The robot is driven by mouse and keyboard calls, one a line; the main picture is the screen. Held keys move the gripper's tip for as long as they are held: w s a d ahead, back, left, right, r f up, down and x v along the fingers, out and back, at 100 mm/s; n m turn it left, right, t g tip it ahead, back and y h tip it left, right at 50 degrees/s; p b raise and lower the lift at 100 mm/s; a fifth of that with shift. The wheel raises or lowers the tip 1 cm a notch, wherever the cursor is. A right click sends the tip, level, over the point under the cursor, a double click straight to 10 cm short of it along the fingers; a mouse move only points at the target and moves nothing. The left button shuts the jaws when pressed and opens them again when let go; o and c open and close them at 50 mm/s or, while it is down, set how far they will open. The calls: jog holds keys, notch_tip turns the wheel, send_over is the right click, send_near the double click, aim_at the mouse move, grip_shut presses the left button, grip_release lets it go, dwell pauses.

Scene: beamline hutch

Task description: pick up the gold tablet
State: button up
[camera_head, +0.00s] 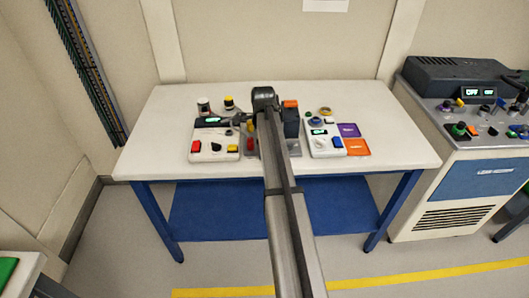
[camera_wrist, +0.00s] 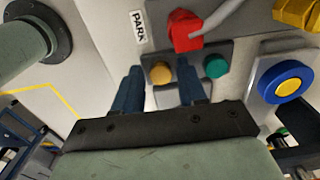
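In the wrist view, a round gold piece (camera_wrist: 160,73), which I take for the gold tablet, sits on a dark grey plate (camera_wrist: 187,53). A similar round teal piece (camera_wrist: 215,66) sits to its right on the same plate. My gripper (camera_wrist: 160,68) is open, its two blue fingers apart. In this view the gold piece shows in the gap between the fingertips, with nothing held. I cannot tell the height of the fingertips above the plate. In the head view my arm hides the middle of the table, and I cannot make out the gold piece there.
A red plug (camera_wrist: 185,30) with a grey cable lies just beyond the gold piece. A blue-and-yellow button (camera_wrist: 286,82) is to the right, and a PARK label (camera_wrist: 138,27) to the left. The white table (camera_head: 155,135) holds control boxes, a purple tray (camera_head: 349,130) and an orange tray (camera_head: 357,146).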

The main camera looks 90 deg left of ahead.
grip_shut()
